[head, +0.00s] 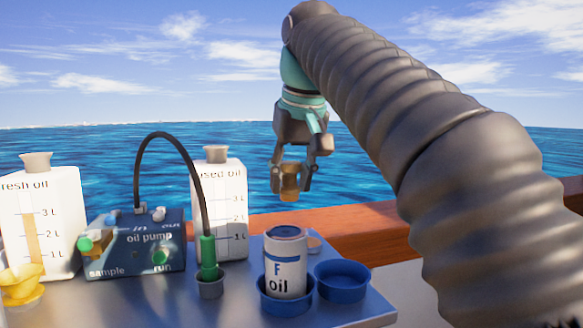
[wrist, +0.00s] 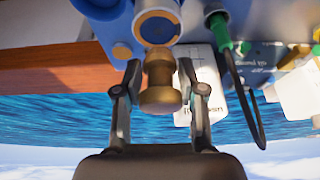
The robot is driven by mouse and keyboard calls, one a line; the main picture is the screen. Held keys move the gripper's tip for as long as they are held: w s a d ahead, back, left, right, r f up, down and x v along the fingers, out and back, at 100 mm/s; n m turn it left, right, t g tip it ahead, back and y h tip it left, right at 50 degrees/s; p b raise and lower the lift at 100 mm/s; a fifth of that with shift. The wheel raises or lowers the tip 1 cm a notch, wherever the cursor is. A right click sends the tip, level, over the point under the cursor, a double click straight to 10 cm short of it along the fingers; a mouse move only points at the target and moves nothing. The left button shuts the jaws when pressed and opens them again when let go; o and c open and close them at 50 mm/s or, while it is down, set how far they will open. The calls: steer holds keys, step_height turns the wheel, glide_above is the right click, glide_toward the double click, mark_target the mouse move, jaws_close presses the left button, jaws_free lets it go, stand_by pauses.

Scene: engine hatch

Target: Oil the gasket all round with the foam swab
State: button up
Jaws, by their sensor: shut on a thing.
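My gripper (head: 290,184) is shut on a small brown, knob-shaped piece (head: 289,181), which I take to be the foam swab. The swab's rounded wooden-looking handle shows between both fingers in the wrist view (wrist: 160,97); its foam end is not clear. The gripper hangs in the air above the oil filter (head: 286,270), apart from it. The white filter, marked "F oil", stands upright in a blue dish (head: 262,297). Its blue top (head: 286,232) faces up. In the wrist view a thin tan ring, perhaps the gasket (wrist: 157,11), shows on that top.
An empty blue dish (head: 342,284) stands right of the filter. The oil pump (head: 150,262) with its black hose (head: 182,146) and green nozzle (head: 208,257) is to the left. Fresh oil (head: 62,220) and used oil (head: 228,190) jugs stand behind. A wooden rail (head: 345,232) runs behind the table.

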mark_target(294, 191)
steer(key=shift+d+f+b, duration=0.1)
steer(key=shift+f+b, duration=1.3)
steer(key=shift+f, duration=0.75)
